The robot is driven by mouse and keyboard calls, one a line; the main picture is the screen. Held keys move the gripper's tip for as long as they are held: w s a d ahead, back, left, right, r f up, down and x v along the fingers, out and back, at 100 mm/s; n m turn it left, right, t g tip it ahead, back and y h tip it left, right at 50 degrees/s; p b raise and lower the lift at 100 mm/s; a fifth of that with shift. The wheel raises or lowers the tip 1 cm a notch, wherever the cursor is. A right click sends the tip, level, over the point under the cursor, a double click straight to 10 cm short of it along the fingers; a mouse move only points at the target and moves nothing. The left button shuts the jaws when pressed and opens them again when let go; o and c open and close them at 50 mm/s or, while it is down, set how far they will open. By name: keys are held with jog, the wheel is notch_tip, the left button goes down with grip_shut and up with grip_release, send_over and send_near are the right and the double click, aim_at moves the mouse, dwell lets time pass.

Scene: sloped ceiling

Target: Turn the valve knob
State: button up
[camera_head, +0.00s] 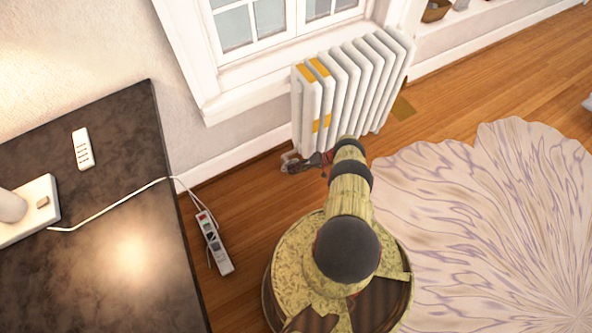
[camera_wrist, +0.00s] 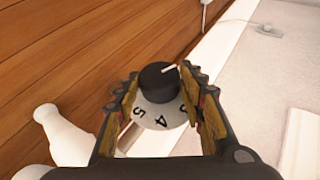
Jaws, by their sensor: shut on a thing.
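The valve knob (camera_wrist: 158,82) shows in the wrist view as a black round knob with a white pointer line, above a pale dial with numbers such as 4 and 5. The pointer aims to the upper right. My gripper (camera_wrist: 160,108) has its two fingers on the left and right of the knob and dial, shut on the knob. In the head view my gripper (camera_head: 318,160) is at the low front end of the white radiator (camera_head: 350,85). My arm hides part of that area, and the knob itself is hard to make out there.
A dark table (camera_head: 120,230) with a white remote (camera_head: 82,148) fills the left. A power strip (camera_head: 214,243) and its cable lie on the wooden floor beside it. A wavy-edged rug (camera_head: 490,220) covers the right. The window sill (camera_head: 245,95) is above the radiator's left.

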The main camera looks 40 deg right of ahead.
jog(key=shift+w+d, duration=0.1)
jog(key=shift+d, duration=0.25)
jog(key=o, duration=0.9)
jog(key=shift+o, duration=1.2)
jog(key=shift+a, duration=0.2)
jog(key=v, duration=1.2)
